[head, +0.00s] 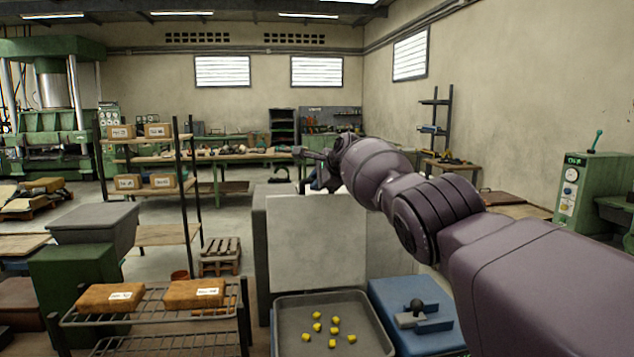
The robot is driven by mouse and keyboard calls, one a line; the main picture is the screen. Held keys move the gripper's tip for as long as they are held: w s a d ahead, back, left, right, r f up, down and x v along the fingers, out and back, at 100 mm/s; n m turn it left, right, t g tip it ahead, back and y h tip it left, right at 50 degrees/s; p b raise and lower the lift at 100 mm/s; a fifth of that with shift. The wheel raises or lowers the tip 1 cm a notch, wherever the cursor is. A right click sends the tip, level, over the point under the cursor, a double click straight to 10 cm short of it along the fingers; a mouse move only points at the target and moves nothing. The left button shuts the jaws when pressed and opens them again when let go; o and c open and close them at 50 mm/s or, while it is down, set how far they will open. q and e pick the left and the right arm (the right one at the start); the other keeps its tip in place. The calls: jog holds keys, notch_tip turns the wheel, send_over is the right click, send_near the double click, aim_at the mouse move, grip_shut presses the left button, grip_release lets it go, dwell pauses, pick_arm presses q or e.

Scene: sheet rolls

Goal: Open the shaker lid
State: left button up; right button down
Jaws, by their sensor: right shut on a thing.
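The shaker lid (317,240) looks like a pale grey flat panel. It stands close to upright behind a dark grey tray (286,338) with several small yellow pieces (333,331) in it. My right gripper (316,166) is at the top edge of the panel, shut on the lid. Its fingers are small and dark in the picture, so the exact grip point is hard to make out. My right arm reaches in from the right edge. My left gripper is out of view.
A blue box (425,342) with a grey fixture and black knob (417,306) stands right of the tray. A wire rack (150,318) with brown packages (193,293) is at the left. A grey cabinet (275,200) stands behind the lid.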

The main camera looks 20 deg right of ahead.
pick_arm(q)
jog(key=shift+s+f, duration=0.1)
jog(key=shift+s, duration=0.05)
pick_arm(e)
jog(key=c, duration=1.1)
grip_release()
jog(key=shift+d, duration=0.1)
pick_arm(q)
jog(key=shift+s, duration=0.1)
pick_arm(e)
jog(key=shift+o, duration=0.2)
jog(key=shift+f, duration=0.1)
